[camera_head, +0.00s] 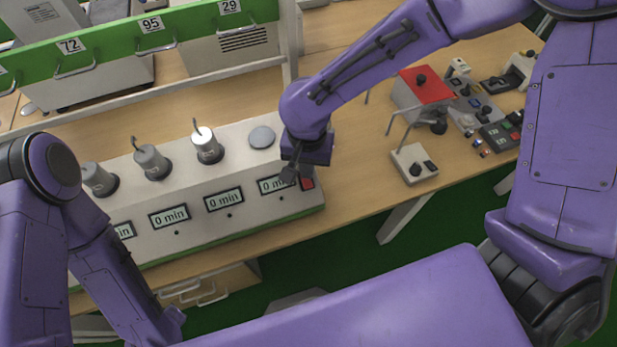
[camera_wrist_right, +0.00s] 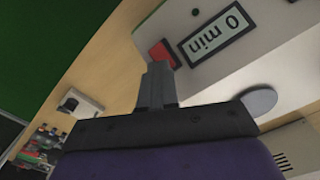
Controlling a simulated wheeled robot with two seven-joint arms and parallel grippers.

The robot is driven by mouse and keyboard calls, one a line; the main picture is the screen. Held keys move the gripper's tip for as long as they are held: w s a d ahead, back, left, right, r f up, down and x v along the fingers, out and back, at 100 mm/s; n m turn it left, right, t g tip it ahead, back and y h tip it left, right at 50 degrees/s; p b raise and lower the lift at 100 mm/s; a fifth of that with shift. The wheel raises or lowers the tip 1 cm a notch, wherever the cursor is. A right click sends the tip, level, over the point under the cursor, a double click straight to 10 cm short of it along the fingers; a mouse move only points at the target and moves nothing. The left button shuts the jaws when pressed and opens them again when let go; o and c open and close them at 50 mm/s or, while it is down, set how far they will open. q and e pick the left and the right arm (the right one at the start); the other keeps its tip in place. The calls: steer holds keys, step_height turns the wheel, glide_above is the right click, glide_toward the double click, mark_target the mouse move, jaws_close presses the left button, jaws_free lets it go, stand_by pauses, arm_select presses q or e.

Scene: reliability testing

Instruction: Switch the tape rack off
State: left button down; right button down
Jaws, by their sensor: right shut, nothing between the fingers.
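The tape rack (camera_head: 190,240) is a long pale grey unit on the wooden bench, with a row of displays reading "0 min". A red switch (camera_head: 307,184) sits on its front at the right end, beside the last display; it also shows in the right wrist view (camera_wrist_right: 160,54). My right gripper (camera_head: 289,178) is shut and empty, just left of the switch in the head view. In the right wrist view its fingertips (camera_wrist_right: 158,68) overlap the switch's lower edge; I cannot tell whether they touch it. My left arm hangs at the left; its gripper is not visible.
Metal cylinders (camera_head: 207,146) stand on top of the rack, with a bare round disc (camera_head: 262,137) at the right. A red-topped box (camera_head: 422,86) and several small control boxes lie on the bench to the right. A green numbered shelf (camera_head: 150,40) runs behind.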

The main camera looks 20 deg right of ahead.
mark_target(307, 183)
steer(key=shift+f+b, duration=0.65)
steer(key=shift+f, duration=0.55)
stand_by(0.9)
step_height(307, 183, up, 2)
steer(key=p, duration=0.3)
steer(key=shift+r, duration=0.2)
step_height(307, 183, up, 5)
steer(key=p, duration=0.5)
steer(key=shift+f+p, duration=0.2)
steer(key=shift+p, duration=0.1)
